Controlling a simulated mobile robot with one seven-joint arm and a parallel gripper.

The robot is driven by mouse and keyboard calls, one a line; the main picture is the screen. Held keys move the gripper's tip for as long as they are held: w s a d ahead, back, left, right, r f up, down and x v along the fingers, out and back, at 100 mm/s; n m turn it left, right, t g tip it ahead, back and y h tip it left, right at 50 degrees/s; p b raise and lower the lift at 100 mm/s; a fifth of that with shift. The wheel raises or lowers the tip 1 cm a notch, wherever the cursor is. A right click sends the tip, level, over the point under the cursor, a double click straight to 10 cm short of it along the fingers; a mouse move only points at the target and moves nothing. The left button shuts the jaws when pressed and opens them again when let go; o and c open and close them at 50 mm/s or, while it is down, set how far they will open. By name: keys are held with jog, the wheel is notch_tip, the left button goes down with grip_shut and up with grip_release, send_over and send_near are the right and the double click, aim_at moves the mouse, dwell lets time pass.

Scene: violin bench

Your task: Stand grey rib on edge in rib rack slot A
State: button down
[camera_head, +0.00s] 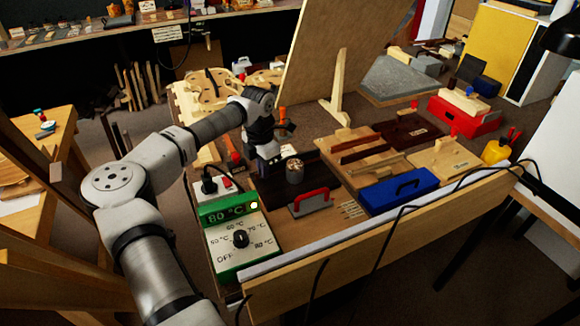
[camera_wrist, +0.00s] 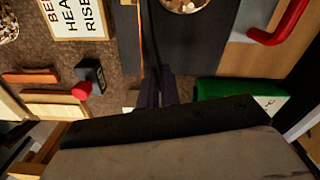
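My gripper (camera_head: 268,158) points down over the left part of the bench, close to the dark mat. In the wrist view its two dark fingers (camera_wrist: 158,88) are close together beside the left edge of the mat. A thin dark and orange line runs up the picture from the fingers; I cannot tell whether it is held. I cannot make out the grey rib for certain in either view. A wooden board with brown strips (camera_head: 360,148) lies right of the mat; it may be the rib rack. No slot letter is readable.
A green heater box (camera_head: 240,262) reading 80 °C stands at the front left. A pot (camera_head: 295,171) stands on the dark mat (camera_head: 328,180), near a red-handled tool (camera_head: 312,200). A blue box (camera_head: 400,190) and red box (camera_head: 464,116) are further right. A large panel (camera_head: 325,60) stands behind.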

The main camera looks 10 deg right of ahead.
jog(key=shift+r+p, duration=1.35)
jog(key=shift+r, duration=1.2)
jog(key=shift+s+f, duration=0.1)
